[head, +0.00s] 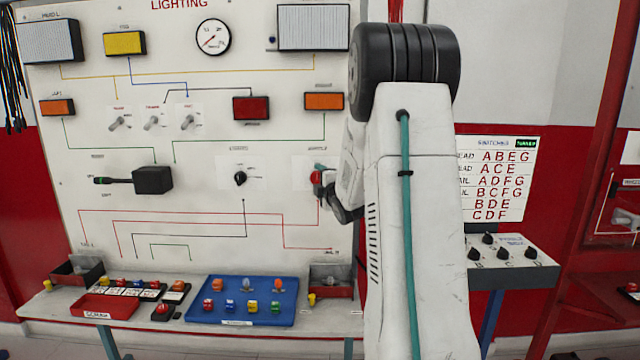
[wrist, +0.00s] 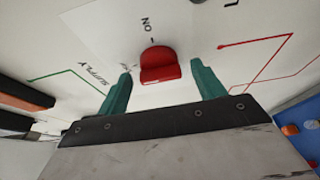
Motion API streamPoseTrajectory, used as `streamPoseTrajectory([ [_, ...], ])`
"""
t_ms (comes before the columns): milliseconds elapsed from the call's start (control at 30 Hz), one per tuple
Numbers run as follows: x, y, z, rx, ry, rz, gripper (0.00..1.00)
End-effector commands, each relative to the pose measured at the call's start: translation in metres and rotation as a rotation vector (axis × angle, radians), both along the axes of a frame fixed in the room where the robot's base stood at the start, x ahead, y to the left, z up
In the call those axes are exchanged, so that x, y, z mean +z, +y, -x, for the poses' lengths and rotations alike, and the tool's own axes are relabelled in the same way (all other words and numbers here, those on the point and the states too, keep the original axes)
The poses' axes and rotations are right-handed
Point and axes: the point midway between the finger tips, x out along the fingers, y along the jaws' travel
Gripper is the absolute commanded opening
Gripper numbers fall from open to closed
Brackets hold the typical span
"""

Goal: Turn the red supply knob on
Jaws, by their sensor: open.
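The red supply knob (wrist: 160,66) sits on a white label plate on the panel, with "SUPPLY" and "ON" printed near it in the wrist view. In the head view the knob (head: 316,177) shows at the panel's right side, partly hidden by my arm. My gripper (wrist: 160,88) is open, with one green finger on each side of the knob. Gaps show between the knob and both fingers, and nothing is held. In the head view my gripper (head: 322,168) is right at the knob, mostly hidden by my wrist.
The lighting panel (head: 270,215) carries a black rotary knob (head: 240,178), toggle switches and lamps left of the supply knob. Below, a shelf holds a blue tray (head: 262,318), a red tray (head: 105,307) and small bins. A switch box (head: 505,252) stands right of my arm.

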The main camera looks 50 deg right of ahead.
Motion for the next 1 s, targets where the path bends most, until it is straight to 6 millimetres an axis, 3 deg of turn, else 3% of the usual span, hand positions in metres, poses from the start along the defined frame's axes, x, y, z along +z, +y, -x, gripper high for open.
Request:
streamPoseTrajectory([
  [67,-0.0001,0.0001,0.0002,0.000,0.000,0.000,0.68],
  [233,-0.0002,0.0000,0.0004,0.000,0.001,0.000,0.24],
  [667,-0.0021,-0.0003,0.0009,-0.001,-0.046,-0.043,0.24],
  [1000,-0.0057,0.0000,0.0009,-0.002,-0.238,-0.209,0.24],
])
